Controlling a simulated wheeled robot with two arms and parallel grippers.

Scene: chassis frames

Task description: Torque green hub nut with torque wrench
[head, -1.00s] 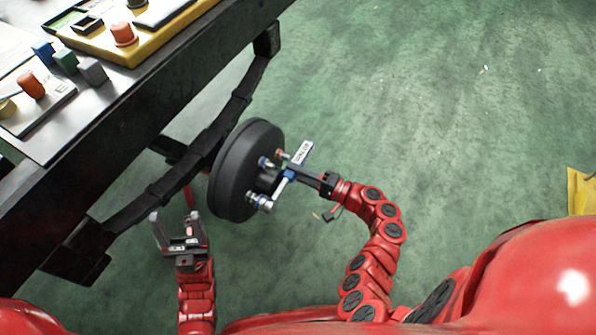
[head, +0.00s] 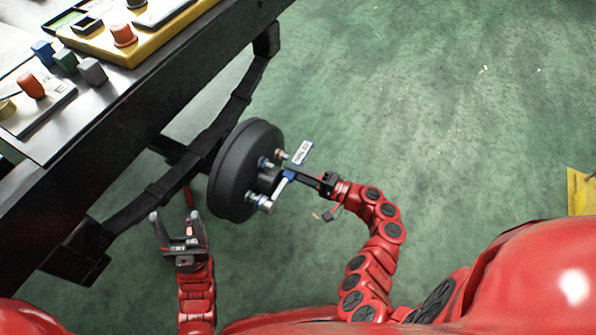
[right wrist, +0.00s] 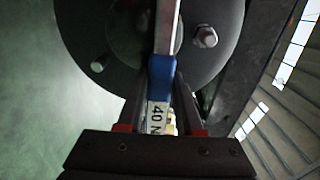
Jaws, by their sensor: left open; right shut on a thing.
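The torque wrench (head: 280,187) has a silver shaft, a blue section and a white label. My right gripper (head: 299,176) is shut on the wrench beside the hub. In the right wrist view, the blue section (right wrist: 161,78) sits between the fingers, with "40 N" readable below it. The wrench's lower end is at the lower hub stud (head: 262,204); I cannot tell whether it is seated on a nut. The black hub drum (head: 230,175) stands on edge, with several studs or nuts on its face. No green nut can be made out. My left gripper (head: 175,224) is open and empty, left of the drum.
A dark chassis rail (head: 130,112) runs diagonally at the left, with a curved black leaf spring (head: 165,185) beneath it. The green floor at the right is mostly clear.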

